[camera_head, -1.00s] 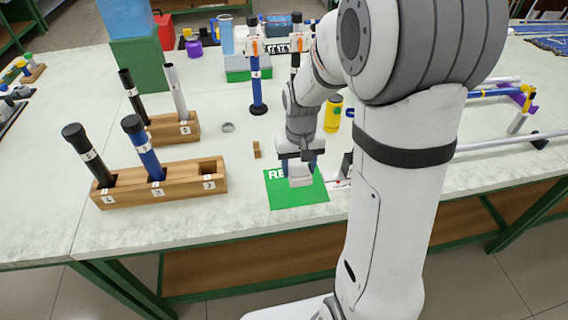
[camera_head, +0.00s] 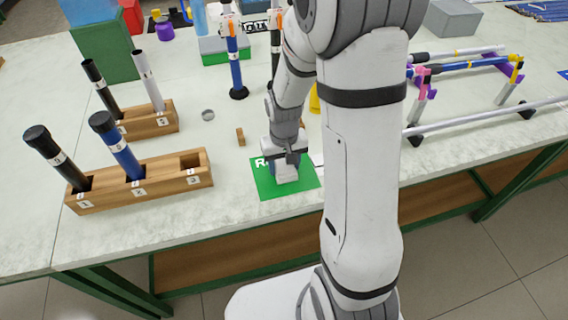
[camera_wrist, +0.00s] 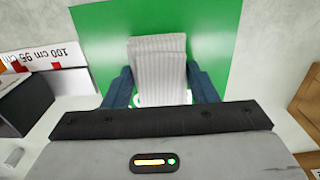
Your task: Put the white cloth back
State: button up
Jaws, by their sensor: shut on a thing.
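The white cloth (camera_wrist: 158,62) is a small folded, ribbed pad at the green mat. It also shows in the head view (camera_head: 286,173) below my gripper. My gripper (camera_head: 285,165) points down over the mat, and its two blue fingers (camera_wrist: 160,85) are shut on the cloth from both sides. The green mat (camera_head: 304,184) lies flat near the table's front edge and carries white lettering partly hidden by my gripper. Whether the cloth touches the mat or hangs just above it I cannot tell.
A wooden rack (camera_head: 205,172) with numbered holes holds a black and a blue rod at left; hole 3 is empty. A second rack (camera_head: 165,120) stands behind it. A small wooden block (camera_head: 240,137) and a grey ring (camera_head: 208,115) lie nearby. Long rods rest on supports (camera_head: 421,98) at right.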

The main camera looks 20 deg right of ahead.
aim_at(284, 164)
jog(key=shift+f, duration=0.25)
jog(key=o, duration=0.9)
jog(key=shift+o, duration=0.2)
jog(key=shift+r, duration=0.15)
notch_tip(284, 164, up, 12)
jog(key=s+r+t, duration=0.2)
jog(key=s+r, duration=0.5)
jog(key=s, duration=0.6)
jog(key=shift+s+d+t+p, duration=0.15)
jog(key=shift+s+t+p, duration=0.15)
jog(key=shift+s+p, duration=0.1)
jog(key=shift+r, duration=0.1)
